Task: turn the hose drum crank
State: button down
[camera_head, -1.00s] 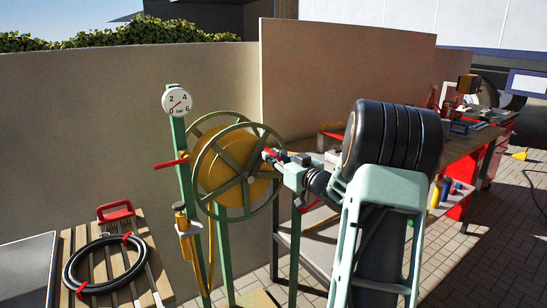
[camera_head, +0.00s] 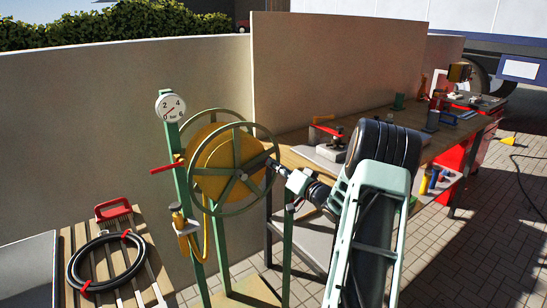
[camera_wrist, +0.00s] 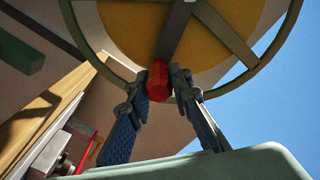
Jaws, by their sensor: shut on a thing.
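The hose drum (camera_head: 215,160) is a yellow drum with green spoked rims on a green stand, left of centre in the head view. Its wheel also fills the top of the wrist view (camera_wrist: 235,35). The crank handle (camera_wrist: 157,82) is a short red cylinder at the end of a grey bar on the wheel. My gripper (camera_wrist: 163,84) is shut on this handle, one finger on each side. In the head view my gripper (camera_head: 276,166) is at the right rim of the wheel, and the handle cannot be made out there.
A pressure gauge (camera_head: 171,106) and a red lever (camera_head: 167,167) are on the stand's left post. A slatted table (camera_head: 125,257) with a coiled black hose (camera_head: 107,262) stands at left. A workbench (camera_head: 295,155) with tools runs behind my arm along the wall.

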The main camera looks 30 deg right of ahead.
jog(key=shift+d+f+m, duration=0.2)
jog(key=shift+f+m, duration=0.6)
jog(key=shift+f, duration=0.25)
jog(key=shift+s+f, duration=0.1)
jog(key=shift+f, duration=0.5)
jog(key=c, duration=1.7)
grip_release()
jog(key=shift+d, duration=0.1)
jog(key=shift+c, duration=0.2)
jog(key=shift+r, duration=0.1)
jog(key=s, duration=1.2)
jog(key=shift+d, duration=0.15)
jog(key=shift+w, duration=0.1)
